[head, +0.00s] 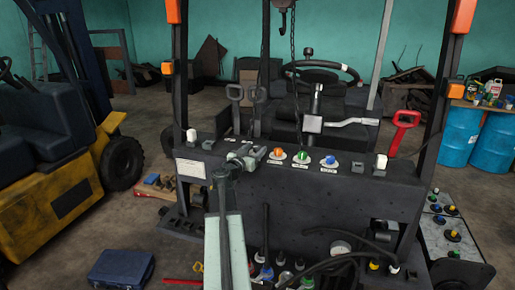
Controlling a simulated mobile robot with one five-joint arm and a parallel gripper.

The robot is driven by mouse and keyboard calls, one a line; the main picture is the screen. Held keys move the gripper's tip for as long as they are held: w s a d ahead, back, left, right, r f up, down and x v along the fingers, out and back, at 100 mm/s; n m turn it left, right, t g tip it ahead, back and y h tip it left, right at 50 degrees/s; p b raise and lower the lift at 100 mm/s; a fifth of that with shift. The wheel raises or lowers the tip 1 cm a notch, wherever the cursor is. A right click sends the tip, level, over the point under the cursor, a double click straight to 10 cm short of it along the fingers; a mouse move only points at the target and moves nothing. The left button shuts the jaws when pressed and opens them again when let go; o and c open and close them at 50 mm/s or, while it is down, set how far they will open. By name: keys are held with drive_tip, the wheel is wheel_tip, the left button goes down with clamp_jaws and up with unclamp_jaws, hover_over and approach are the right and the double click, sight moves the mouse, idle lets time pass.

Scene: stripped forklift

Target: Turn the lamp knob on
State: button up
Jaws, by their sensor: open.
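A row of three round knobs sits on top of the dark forklift panel (340,205): an orange knob (278,152), a green knob (302,157) and a blue knob (329,162). Each has a small white label plate whose print is too small to read, so I cannot tell which is the lamp knob. My gripper (252,156) is open and empty over the panel's top, just left of the orange knob and apart from it as far as I can see. My pale arm rises from the bottom and hides part of the panel front.
White-topped switches stand at the left (191,135) and right (381,161) of the panel. A grey lever (350,122), a steering wheel (320,70) and a red handle (403,128) rise behind. Dark posts flank the panel. Hoses and several small levers crowd below.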

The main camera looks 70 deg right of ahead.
drive_tip(key=shift+s+d, duration=0.15)
drive_tip(key=shift+d, duration=1.05)
clamp_jaws()
drive_tip(key=shift+m+g, duration=0.4)
drive_tip(key=shift+g, duration=0.2)
drive_tip(key=shift+a+g, duration=0.1)
drive_tip(key=shift+g, duration=0.2)
unclamp_jaws()
drive_tip(key=shift+a, duration=0.1)
